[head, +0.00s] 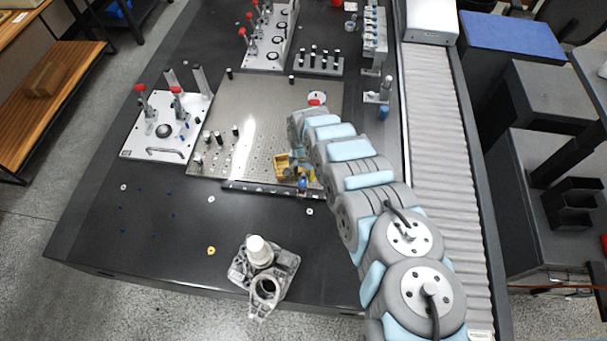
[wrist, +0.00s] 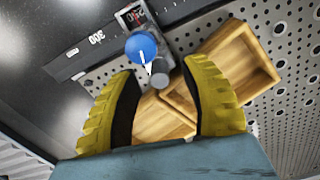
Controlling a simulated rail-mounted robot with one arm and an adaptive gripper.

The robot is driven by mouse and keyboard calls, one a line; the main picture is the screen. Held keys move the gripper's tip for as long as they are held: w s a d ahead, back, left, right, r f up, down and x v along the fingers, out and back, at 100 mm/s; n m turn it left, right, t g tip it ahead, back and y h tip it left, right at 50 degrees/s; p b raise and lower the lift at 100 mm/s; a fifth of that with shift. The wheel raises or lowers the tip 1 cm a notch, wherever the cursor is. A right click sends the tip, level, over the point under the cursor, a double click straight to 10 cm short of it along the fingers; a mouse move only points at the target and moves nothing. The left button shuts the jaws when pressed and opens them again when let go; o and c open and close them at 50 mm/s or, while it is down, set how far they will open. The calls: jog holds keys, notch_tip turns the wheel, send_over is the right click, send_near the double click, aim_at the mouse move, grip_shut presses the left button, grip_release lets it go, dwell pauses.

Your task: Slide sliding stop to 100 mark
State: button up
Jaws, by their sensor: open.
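The sliding stop (wrist: 132,18) sits on a dark rail (wrist: 72,55) in the wrist view, with a blue round knob (wrist: 140,46) and a short grey cylinder beside it. A rail marking reading 300 shows to the left of the stop; the stop's small red figures are too unclear to read. In the head view the rail (head: 250,188) runs along the plate's front edge, with the blue knob (head: 302,183) near its right part. My gripper (wrist: 157,75) is open, its yellow fingers either side of the knob and cylinder in the picture. Contact cannot be told. The 100 mark is not legible.
A wooden open box (wrist: 237,65) lies beside the right finger. The perforated plate (head: 250,110) carries several small pins. A white clamp fixture (head: 150,148) stands left, a metal casting (head: 285,262) at the front. The dark table between rail and casting is mostly free.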

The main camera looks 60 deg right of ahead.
jog(key=shift+f, duration=0.2)
dwell(0.3)
grip_shut()
jog(key=shift+w+f, duration=0.1)
jog(key=shift+w, duration=0.05)
